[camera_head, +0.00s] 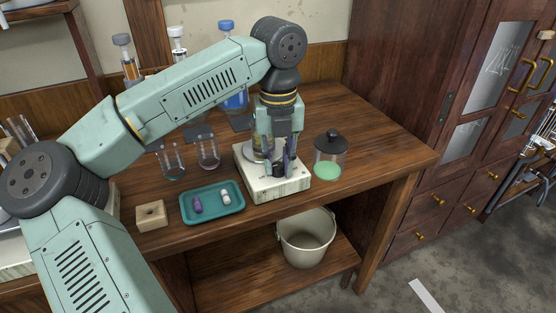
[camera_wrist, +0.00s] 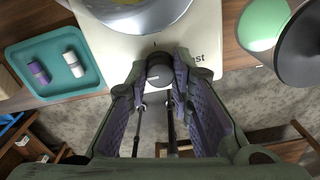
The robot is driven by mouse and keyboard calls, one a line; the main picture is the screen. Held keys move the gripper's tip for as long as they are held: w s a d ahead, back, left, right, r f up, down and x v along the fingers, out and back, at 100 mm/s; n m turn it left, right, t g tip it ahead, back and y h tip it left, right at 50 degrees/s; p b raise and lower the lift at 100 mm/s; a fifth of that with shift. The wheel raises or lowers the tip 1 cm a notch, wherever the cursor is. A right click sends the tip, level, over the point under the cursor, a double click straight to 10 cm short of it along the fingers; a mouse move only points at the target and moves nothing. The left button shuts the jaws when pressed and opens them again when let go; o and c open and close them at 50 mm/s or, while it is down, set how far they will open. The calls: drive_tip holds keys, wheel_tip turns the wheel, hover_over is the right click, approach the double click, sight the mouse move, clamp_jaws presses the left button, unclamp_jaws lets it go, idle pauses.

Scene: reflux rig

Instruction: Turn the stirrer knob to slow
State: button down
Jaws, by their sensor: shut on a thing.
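The stirrer (camera_head: 302,184) is a cream box on the table, with a round plate on top that also shows at the top of the wrist view (camera_wrist: 120,48). The letters "ast" show to the right of the knob; no other label can be read. My gripper (camera_wrist: 160,84) is shut on the knob, one purple-padded finger on each side.
A teal tray (camera_head: 240,207) with purple and white pieces lies left of the stirrer. A lidded jar (camera_head: 330,170) with green contents stands close on the right. Glassware stands behind and to the left. A bucket (camera_head: 306,262) is on the lower shelf.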

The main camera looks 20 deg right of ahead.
drive_tip(key=shift+m, duration=0.4)
drive_tip(key=m+b, duration=0.1)
drive_tip(key=m, duration=0.3)
drive_tip(key=shift+b, duration=0.35)
drive_tip(key=m, duration=0.8)
drive_tip(key=shift+m, duration=2.4)
drive_tip(key=c, duration=1.4)
unclamp_jaws()
